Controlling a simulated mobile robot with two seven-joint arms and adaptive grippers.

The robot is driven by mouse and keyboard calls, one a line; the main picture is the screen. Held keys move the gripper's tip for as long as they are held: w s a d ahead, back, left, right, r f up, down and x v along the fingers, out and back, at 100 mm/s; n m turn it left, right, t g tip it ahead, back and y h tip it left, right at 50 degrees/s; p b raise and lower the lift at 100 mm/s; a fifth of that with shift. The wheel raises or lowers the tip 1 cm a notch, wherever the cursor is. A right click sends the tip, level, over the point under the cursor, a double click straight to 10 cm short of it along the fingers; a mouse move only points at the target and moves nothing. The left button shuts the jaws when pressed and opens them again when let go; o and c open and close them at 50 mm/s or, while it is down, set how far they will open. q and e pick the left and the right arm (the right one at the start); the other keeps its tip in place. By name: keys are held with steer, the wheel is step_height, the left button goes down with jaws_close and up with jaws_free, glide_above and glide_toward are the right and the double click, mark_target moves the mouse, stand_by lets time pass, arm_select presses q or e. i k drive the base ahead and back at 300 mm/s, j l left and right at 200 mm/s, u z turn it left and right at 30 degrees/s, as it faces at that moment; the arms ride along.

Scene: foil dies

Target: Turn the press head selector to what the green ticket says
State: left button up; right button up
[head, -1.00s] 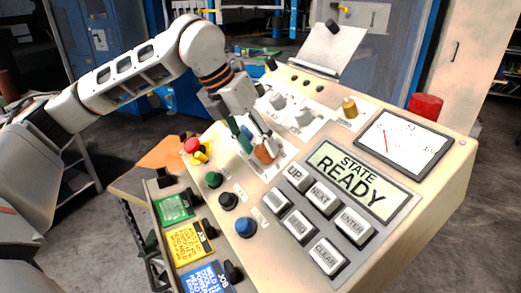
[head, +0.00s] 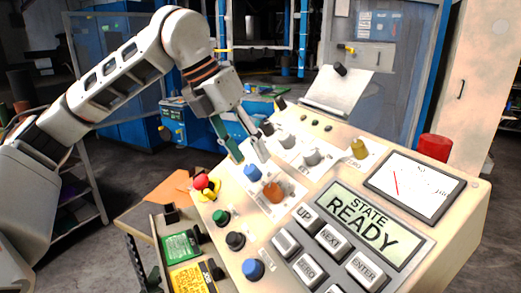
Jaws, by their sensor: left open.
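The console (head: 433,255) carries several knobs, with labels too small to read, so I cannot tell which is the press head selector. A blue knob (head: 252,173) and an orange-brown knob (head: 272,192) sit side by side near its left edge. Two grey knobs (head: 312,157) and a gold knob (head: 359,148) are farther back. My left gripper (head: 250,159) is open and empty, its fingers pointing down just above and behind the blue knob. The green ticket (head: 181,247) lies at the lower left; its small writing is not legible. My right gripper is out of view.
A display (head: 362,225) reads "STATE READY". Grey keys (head: 330,238) lie below it. A red mushroom button (head: 201,181) is left of the knobs. Black, green and blue buttons (head: 253,269) run along the front. A yellow ticket (head: 190,279) is below the green one.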

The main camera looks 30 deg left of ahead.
mark_target(285, 139)
steer(key=k+j, duration=0.25)
steer(key=j, duration=0.15)
steer(key=k+j, duration=0.55)
steer(key=j, duration=0.25)
steer(key=k+j, duration=0.25)
steer(key=j, duration=0.15)
